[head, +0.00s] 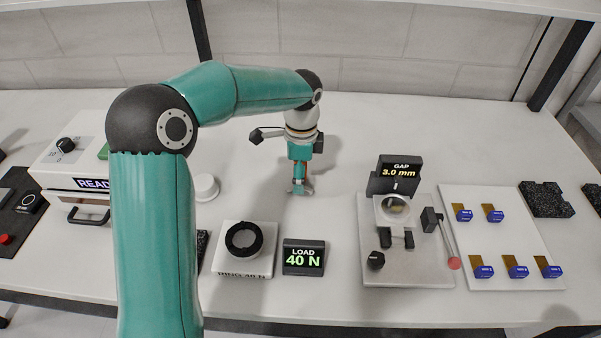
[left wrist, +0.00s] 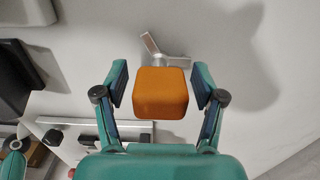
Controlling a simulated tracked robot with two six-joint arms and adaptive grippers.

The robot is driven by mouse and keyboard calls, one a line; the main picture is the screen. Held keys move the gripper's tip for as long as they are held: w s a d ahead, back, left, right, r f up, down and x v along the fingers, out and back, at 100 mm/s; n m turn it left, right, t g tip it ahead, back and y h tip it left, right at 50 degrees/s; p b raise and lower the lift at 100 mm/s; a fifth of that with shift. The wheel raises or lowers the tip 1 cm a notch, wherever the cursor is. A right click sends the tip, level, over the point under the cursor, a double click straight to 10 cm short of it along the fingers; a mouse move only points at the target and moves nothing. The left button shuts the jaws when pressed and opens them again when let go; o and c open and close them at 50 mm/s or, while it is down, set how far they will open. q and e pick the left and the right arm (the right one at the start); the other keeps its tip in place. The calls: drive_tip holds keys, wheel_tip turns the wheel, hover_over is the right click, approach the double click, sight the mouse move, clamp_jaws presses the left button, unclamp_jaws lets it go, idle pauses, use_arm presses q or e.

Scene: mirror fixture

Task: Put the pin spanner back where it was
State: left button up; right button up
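The pin spanner (head: 299,188) is at the middle of the white table, upright, with its grey metal head down and its handle up. In the left wrist view its orange handle end (left wrist: 161,93) faces the camera, and the angled metal head shows beyond it. My left gripper (head: 300,166) points down over the spanner. In the left wrist view its two fingers (left wrist: 161,82) stand on either side of the orange handle, with a narrow gap at each side. It is open around the handle. Whether the metal head touches the table is hard to tell. My right gripper is out of view.
A black ring on a white block (head: 258,264) and a load display (head: 303,257) stand in front. A gap fixture (head: 418,270) and a white board (head: 506,205) with several blue-and-gold pieces are at right. A white round cap (head: 206,187) lies left. The table behind is clear.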

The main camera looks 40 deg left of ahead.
use_arm(q)
drive_tip(key=shift+r, duration=0.1)
wheel_tip(320, 180, up, 12)
drive_tip(key=shift+w+d+r+p, duration=0.1)
drive_tip(key=shift+p, duration=0.25)
idle(0.6)
